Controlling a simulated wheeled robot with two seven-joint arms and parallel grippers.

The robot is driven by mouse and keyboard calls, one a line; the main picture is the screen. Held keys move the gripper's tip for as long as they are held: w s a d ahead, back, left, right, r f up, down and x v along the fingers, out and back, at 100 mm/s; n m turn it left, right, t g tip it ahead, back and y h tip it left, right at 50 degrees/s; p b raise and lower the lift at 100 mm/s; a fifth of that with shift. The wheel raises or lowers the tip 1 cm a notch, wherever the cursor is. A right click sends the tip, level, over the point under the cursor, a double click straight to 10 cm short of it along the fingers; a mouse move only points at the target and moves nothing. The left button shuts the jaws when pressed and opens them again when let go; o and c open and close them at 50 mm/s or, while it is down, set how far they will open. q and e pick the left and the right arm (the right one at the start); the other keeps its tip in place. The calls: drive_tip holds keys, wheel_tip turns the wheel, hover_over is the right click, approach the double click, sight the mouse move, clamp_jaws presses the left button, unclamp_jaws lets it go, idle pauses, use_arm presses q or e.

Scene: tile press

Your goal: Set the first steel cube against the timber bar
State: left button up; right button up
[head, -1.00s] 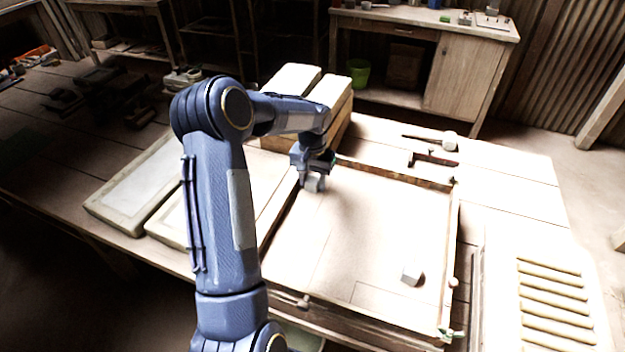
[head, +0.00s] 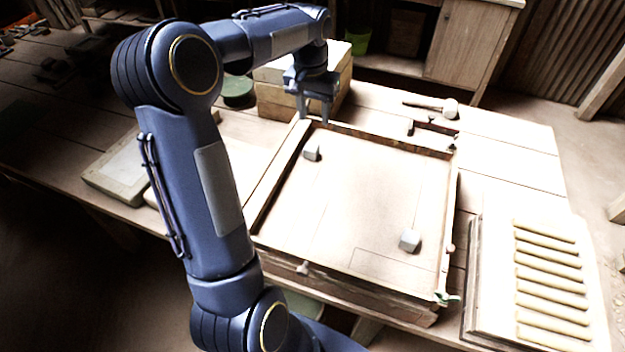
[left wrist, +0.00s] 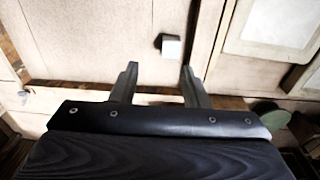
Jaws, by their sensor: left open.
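A small grey steel cube (head: 311,153) rests on the pale tray floor near the far left corner, with a narrow gap to the left timber bar (head: 272,190). It also shows in the left wrist view (left wrist: 172,46), beyond the fingertips. A second grey cube (head: 410,241) sits in the near right part of the tray. I cannot tell which side bar the task means. My left gripper (head: 315,112) is open and empty, raised near the tray's far left corner. Its spread fingers show in the left wrist view (left wrist: 160,75). My right gripper is not in view.
Pale blocks (head: 275,100) and a green round object (head: 238,90) stand behind the tray. A ribbed board (head: 550,260) lies at right, and a mallet-like tool (head: 448,108) lies beyond the far edge. The tray's middle is clear.

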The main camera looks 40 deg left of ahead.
use_arm(q)
drive_tip(key=s+d+r+m+t+h, duration=0.1)
drive_tip(key=s+d+r+t+h, duration=0.2)
drive_tip(key=s+d, duration=0.95)
drive_tip(key=s+d+f+t, duration=0.1)
drive_tip(key=s+d, duration=0.2)
drive_tip(key=s, duration=0.3)
drive_tip(key=s+d+f+t, duration=0.1)
drive_tip(key=s+d+f, duration=0.1)
drive_tip(key=s, duration=0.3)
drive_tip(key=shift+s+d+f+m+h, duration=0.25)
drive_tip(key=shift+s+d+m+h, duration=0.1)
drive_tip(key=shift+d, duration=0.3)
